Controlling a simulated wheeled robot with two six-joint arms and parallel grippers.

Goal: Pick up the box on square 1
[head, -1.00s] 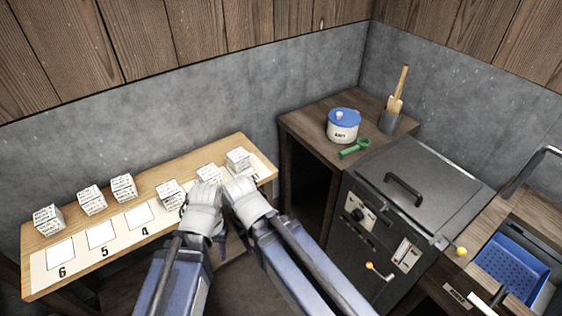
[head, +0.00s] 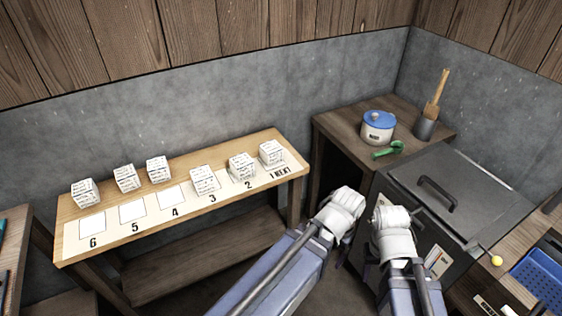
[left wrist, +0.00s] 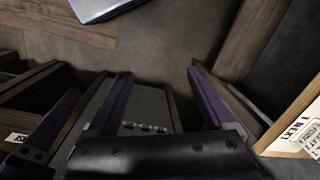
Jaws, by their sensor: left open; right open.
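A white box with dark print (head: 271,152) sits on square 1, marked "1 NEXT", at the right end of the wooden table (head: 150,235). Similar boxes stand on square 2 (head: 242,166) and square 3 (head: 205,180). My left gripper (head: 343,208) is right of and in front of the table's right end, apart from the boxes. Its open, empty jaws show in the left wrist view (left wrist: 158,95), with the "1 NEXT" label at the right edge. My right gripper (head: 394,225) is open in front of the dark machine; its fingertips are mostly hidden.
Three more boxes (head: 126,177) stand behind empty squares 4, 5 and 6. A side table holds a blue-lidded pot (head: 377,127), a green tool (head: 388,150) and a cup with a wooden tool (head: 425,127). The dark machine (head: 455,200) and blue basket (head: 545,278) are at right.

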